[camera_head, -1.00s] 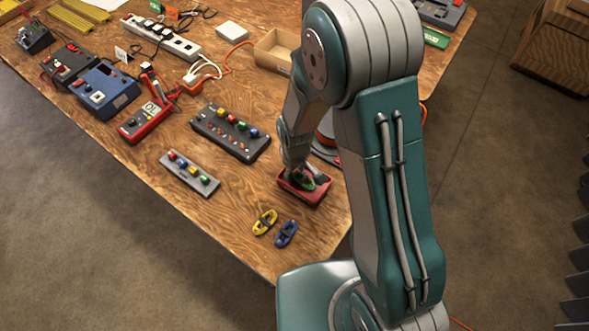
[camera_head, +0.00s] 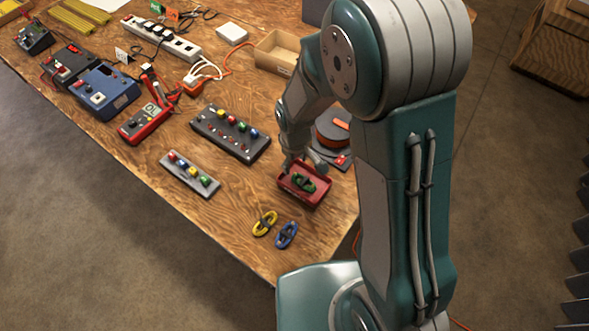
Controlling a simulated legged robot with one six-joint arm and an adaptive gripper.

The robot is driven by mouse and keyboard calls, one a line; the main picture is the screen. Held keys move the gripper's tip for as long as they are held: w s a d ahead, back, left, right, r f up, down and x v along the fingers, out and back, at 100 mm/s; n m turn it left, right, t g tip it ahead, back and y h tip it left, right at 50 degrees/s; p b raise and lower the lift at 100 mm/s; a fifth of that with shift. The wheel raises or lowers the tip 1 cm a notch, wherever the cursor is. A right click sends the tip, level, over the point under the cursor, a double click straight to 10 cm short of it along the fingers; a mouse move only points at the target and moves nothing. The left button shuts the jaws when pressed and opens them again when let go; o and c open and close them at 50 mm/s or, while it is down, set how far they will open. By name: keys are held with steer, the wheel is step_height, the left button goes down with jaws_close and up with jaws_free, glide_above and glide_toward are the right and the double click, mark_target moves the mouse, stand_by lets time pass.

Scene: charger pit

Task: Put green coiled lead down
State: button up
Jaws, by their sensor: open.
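The green coiled lead (camera_head: 303,184) lies in the small red tray (camera_head: 313,202) near the front right edge of the wooden table. My gripper (camera_head: 303,167) is open just above and behind the tray, at its far side. It looks clear of the green lead, though its fingers are small and partly overlap the tray's far rim in the picture. A yellow coiled lead (camera_head: 264,223) and a blue coiled lead (camera_head: 286,235) lie on the bare table in front of the tray.
A black panel with coloured knobs (camera_head: 231,134) and a grey strip with coloured knobs (camera_head: 189,175) lie to the left. An orange and dark reel (camera_head: 333,128) stands behind the tray. A wooden box (camera_head: 275,52) and power strip (camera_head: 160,37) are farther back. The front table corner is clear.

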step_height(320, 180, up, 7)
steer(key=shift+r, duration=0.2)
step_height(320, 180, up, 6)
steer(key=m+t, duration=0.1)
steer(key=m, duration=0.1)
glide_above(295, 173)
steer(key=s+d, duration=0.1)
steer(key=d, duration=0.2)
steer(key=s+d+r+m+t, duration=0.4)
steer(key=s+d+r+m, duration=0.2)
steer(key=s+d+r, duration=0.4)
steer(key=s+r, duration=0.3)
steer(key=r, duration=0.1)
steer(key=shift+s+t, duration=0.25)
steer(key=shift+t, duration=0.05)
